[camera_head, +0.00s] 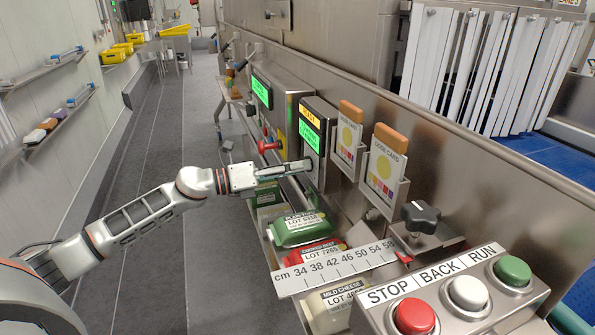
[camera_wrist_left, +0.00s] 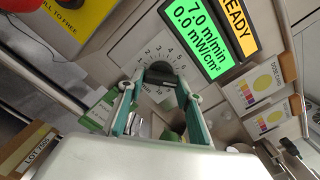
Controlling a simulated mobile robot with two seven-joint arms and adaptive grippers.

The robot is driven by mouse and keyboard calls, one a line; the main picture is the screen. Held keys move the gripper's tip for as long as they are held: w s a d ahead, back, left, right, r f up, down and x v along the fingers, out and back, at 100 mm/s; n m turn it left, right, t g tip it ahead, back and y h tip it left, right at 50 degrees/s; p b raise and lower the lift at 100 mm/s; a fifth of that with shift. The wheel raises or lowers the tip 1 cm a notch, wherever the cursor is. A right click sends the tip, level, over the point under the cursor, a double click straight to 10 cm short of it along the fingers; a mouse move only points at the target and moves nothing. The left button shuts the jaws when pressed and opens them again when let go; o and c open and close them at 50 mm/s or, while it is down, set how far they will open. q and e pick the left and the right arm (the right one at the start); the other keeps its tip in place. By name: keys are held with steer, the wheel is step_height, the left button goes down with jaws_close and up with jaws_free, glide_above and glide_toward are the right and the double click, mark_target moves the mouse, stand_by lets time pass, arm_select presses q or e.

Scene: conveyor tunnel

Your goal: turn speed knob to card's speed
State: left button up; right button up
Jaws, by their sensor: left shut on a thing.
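The black speed knob (camera_wrist_left: 160,73) sits in a numbered dial (camera_wrist_left: 148,58) on the metal panel in the left wrist view. My left gripper (camera_head: 306,165) reaches the panel below the green display (camera_head: 309,135); in the left wrist view its two fingers (camera_wrist_left: 158,88) are closed on the knob's sides. The display (camera_wrist_left: 194,37) reads 7.0 m/min and 0.0 mW/cm². Two dose cards with orange tops, a nearer one (camera_head: 383,168) and a farther one (camera_head: 347,140), stand in holders; their small print is unreadable. My right gripper is not in view.
A red stop button (camera_head: 414,316), a white back button (camera_head: 468,292) and a green run button (camera_head: 513,270) are at the front right. A black knob (camera_head: 421,216) stands above a cm ruler (camera_head: 335,270). Labelled packs, one green (camera_head: 300,229), lie below the panel.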

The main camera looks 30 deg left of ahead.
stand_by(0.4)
arm_select(q)
steer(key=shift+f, duration=0.1)
steer(key=o, duration=1.1)
steer(key=shift+v, duration=6)
